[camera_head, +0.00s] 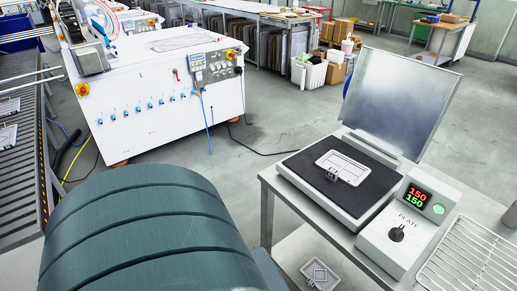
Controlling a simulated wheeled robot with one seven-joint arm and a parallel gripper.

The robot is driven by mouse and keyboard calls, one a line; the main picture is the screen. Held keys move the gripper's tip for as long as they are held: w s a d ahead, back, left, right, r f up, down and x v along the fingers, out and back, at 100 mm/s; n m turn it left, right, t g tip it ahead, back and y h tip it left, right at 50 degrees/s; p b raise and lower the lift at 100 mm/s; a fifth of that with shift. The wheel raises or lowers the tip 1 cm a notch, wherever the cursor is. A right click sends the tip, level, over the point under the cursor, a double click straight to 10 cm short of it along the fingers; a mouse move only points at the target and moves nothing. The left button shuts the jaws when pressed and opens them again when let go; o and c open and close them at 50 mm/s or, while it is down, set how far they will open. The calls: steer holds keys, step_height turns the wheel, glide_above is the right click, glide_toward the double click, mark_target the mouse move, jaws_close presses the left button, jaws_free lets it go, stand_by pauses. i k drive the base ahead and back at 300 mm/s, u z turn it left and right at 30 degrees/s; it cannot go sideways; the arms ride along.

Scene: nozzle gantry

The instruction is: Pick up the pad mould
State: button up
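A flat light-grey mould-like plate (342,167), with a rounded frame and a small dark grip at its front edge, lies on the black bed of the heating plate (293,178). It looks like a pad mould. A similar plate (320,274) lies lower down, below the table top. Two more similar plates lie on the roller conveyor at the left; one (8,136) is near the left edge. I cannot tell which of these the task means. My gripper is not in view; only a large dark green ribbed part, likely my arm, fills the lower left.
The heating plate's metal lid (400,100) stands open behind the bed. Its control box (408,225) shows 150 twice. A wire rack (468,258) lies to its right. A white machine (160,90) stands at the back left. Grey floor between machine and table is mostly clear, with cables.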

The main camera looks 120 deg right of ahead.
mark_target(337, 166)
steer(key=z, duration=4.45)
steer(key=k, duration=0.65)
steer(key=u, duration=0.95)
steer(key=i, duration=1.6)
steer(key=z, duration=0.75)
